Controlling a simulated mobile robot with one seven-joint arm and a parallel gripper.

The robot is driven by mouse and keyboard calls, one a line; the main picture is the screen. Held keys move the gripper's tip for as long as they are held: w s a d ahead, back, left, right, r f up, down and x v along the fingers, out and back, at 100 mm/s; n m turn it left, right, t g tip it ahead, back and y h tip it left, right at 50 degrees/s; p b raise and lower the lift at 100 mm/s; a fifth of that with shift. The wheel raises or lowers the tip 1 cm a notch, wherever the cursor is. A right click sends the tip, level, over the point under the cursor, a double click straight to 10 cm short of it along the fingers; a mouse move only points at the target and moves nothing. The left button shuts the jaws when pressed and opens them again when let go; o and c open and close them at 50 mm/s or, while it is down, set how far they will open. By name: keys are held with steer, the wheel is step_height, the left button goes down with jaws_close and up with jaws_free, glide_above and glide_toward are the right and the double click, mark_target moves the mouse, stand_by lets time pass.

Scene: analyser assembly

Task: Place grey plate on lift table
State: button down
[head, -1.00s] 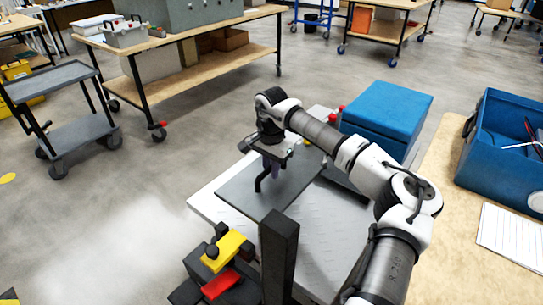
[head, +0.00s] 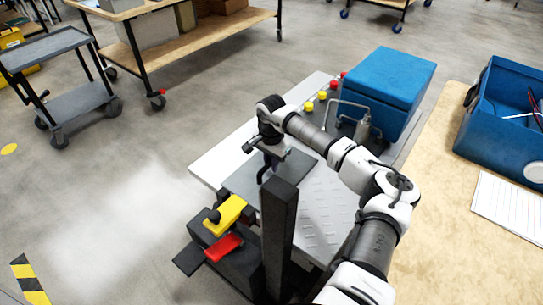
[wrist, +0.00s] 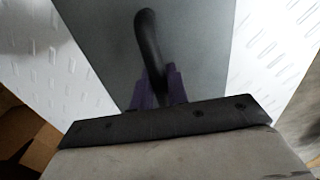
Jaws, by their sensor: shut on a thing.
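The grey plate (head: 240,181) is a flat dark sheet with a black arched handle (wrist: 150,45) on top. My gripper (head: 266,172) is shut on the handle; its purple fingers (wrist: 158,88) also show in the wrist view. The plate lies about level over the near part of the white lift table (head: 322,215), which has a raised tread pattern. Table top shows on both sides of the plate in the wrist view (wrist: 38,60). I cannot tell whether the plate touches the table. A black post hides part of the plate's near side.
The black post (head: 279,235) stands at the near edge, beside yellow (head: 225,212) and red (head: 223,248) parts. A blue box (head: 388,85) and red and yellow knobs (head: 322,95) are at the back. A wooden bench (head: 440,215) is at right.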

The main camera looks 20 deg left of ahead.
steer(key=c, duration=1.8)
jaws_free()
steer(key=shift+f, duration=0.1)
steer(key=o, duration=0.4)
steer(key=shift+o, duration=0.2)
step_height(320, 180, up, 12)
steer(key=b, duration=0.1)
steer(key=shift+r, duration=0.2)
